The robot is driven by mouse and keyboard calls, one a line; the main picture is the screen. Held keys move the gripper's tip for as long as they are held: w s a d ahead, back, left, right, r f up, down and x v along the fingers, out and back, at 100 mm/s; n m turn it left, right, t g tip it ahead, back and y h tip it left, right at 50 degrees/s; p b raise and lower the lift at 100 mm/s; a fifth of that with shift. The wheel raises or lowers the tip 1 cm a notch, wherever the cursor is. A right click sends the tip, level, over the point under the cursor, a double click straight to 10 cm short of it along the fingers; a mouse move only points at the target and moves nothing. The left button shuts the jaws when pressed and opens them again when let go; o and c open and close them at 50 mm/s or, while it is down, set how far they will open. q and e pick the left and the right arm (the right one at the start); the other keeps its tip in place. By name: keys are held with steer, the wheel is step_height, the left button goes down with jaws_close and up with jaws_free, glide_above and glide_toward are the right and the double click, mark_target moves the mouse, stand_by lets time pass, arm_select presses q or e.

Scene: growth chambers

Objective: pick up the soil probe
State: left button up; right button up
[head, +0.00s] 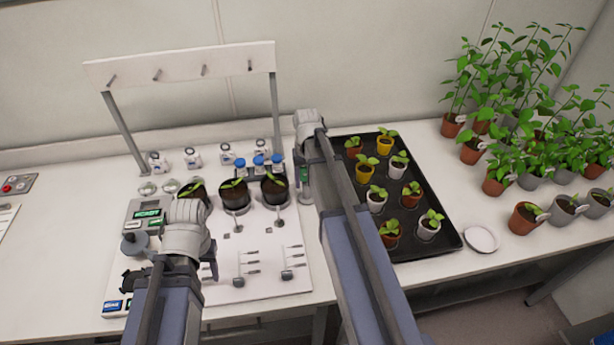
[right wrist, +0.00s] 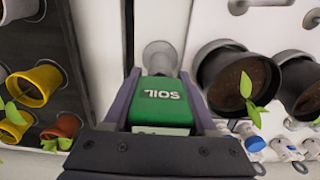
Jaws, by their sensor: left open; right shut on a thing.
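The soil probe (right wrist: 160,104) has a green body marked SOIL. In the right wrist view it sits between the fingers of my right gripper (right wrist: 162,88), which is shut on it. In the head view my right gripper (head: 303,178) is between the pegboard mat and the black plant tray, and my arm partly hides the probe. A grey round cup-like part (right wrist: 160,56) shows just beyond the probe; I cannot tell whether the probe touches it.
Three dark pots with seedlings (head: 234,195) stand at the white mat's (head: 225,291) back. The black tray (head: 452,241) of small potted seedlings lies close right of my right arm. A white saucer (head: 482,239) and many leafy plants (head: 525,216) are further right. A rack with pegs (head: 180,66) rises behind.

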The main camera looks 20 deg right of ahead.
jaws_close()
arm_select(q)
steer(key=shift+r, duration=0.2)
arm_select(e)
steer(key=shift+r, duration=0.15)
arm_select(q)
step_height(320, 180, up, 10)
steer(key=p, duration=1)
steer(key=shift+f, duration=0.2)
arm_select(e)
step_height(320, 180, up, 10)
steer(key=shift+f, duration=0.15)
